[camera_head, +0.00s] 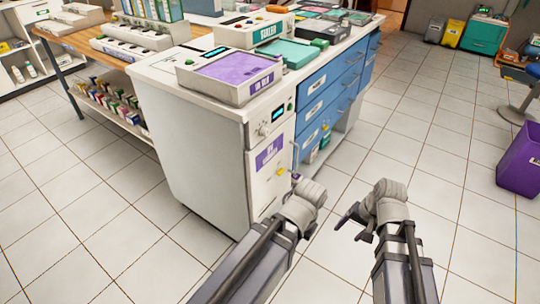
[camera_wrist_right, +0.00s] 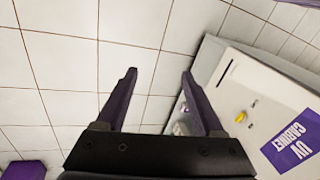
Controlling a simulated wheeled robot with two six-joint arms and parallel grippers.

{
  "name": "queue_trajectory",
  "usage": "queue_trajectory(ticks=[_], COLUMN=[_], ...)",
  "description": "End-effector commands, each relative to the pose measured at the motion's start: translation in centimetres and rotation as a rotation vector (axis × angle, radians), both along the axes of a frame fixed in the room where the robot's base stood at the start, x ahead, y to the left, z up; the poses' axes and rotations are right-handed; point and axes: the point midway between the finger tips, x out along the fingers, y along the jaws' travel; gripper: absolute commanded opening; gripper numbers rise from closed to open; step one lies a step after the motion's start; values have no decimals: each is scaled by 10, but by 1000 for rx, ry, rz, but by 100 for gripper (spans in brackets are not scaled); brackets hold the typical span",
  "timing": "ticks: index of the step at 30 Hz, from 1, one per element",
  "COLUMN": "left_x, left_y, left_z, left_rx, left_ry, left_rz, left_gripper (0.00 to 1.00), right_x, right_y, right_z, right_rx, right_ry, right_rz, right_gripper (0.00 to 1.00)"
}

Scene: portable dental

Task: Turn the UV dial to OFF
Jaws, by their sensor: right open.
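The UV cabinet (camera_head: 196,150) is a white unit with a purple "UV CABINET" label (camera_head: 269,151) on its door. A small pale dial (camera_head: 263,130) sits on the panel above the door, beside a lit display (camera_head: 278,113); its setting is too small to read. My right gripper (camera_head: 351,226) is open and empty, to the right of the cabinet front and apart from it. In the right wrist view its two fingers (camera_wrist_right: 160,90) are spread over floor tiles, and the cabinet door (camera_wrist_right: 270,95) is at the right. My left gripper (camera_head: 297,182) is near the door; its jaw opening is unclear.
A yellow piece (camera_head: 281,171) is on the cabinet door. Blue drawers (camera_head: 325,95) with protruding handles stand right of the cabinet. A device with a purple top (camera_head: 236,73) is on the counter. A purple bin (camera_head: 519,163) stands at far right. The tiled floor between is clear.

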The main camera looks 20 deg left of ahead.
Motion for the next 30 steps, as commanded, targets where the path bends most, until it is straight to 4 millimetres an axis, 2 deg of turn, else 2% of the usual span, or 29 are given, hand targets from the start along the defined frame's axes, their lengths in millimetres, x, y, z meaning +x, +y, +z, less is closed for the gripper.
queue_trajectory(ticks=[1,5,8,12,15,18,21,25,30], left_x=[0,0,0,0,0,0,0,0,0], left_y=[0,0,0,0,0,0,0,0,0], left_z=[-27,-38,-39,-39,-39,-39,-39,-39,-39], left_rx=[1,1,2,2,2,2,1,1,1], left_ry=[0,0,-1,-1,-1,-1,0,0,0], left_rz=[0,-1,-1,-1,-1,-1,-1,-1,-1], left_gripper=[0,0,0,0,0,0,0,0,0], right_x=[14,43,63,89,106,119,128,134,135], right_y=[14,64,104,156,183,200,207,211,213], right_z=[-22,-9,15,64,103,134,156,171,175], right_rx=[85,358,576,898,1102,1250,1344,1401,1415], right_ry=[-2,43,127,342,545,743,901,1020,1051], right_rz=[-79,-312,-484,-728,-879,-987,-1057,-1101,-1111], right_gripper=[70,70,70,70,70,70,70,70,70])
